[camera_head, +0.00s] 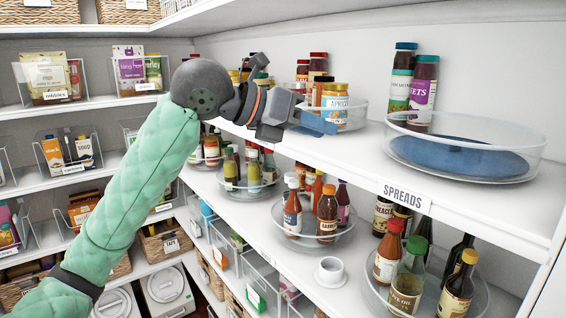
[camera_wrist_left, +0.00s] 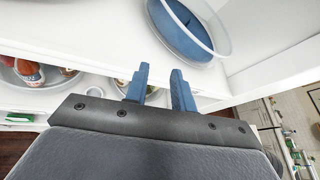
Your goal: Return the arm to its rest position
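My left arm (camera_head: 146,180), in a quilted green sleeve, reaches in from the lower left in the head view. Its gripper (camera_head: 318,124) is in front of the upper shelf's edge, near the jars on the left turntable. In the left wrist view, the two blue fingers of the left gripper (camera_wrist_left: 160,88) stand apart with nothing between them. The gripper is open and empty. A clear turntable with a blue base (camera_head: 463,157) stands on the upper shelf to the right of the gripper; it also shows in the left wrist view (camera_wrist_left: 182,28). My right gripper is not in view.
The upper shelf (camera_head: 368,165) carries a "SPREADS" label (camera_head: 407,197). Two tall jars (camera_head: 412,88) stand behind the empty turntable. Sauce bottles (camera_head: 326,212) stand on turntables on the lower shelf, beside a small white cup (camera_head: 331,271). Boxes in clear bins line the left shelves.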

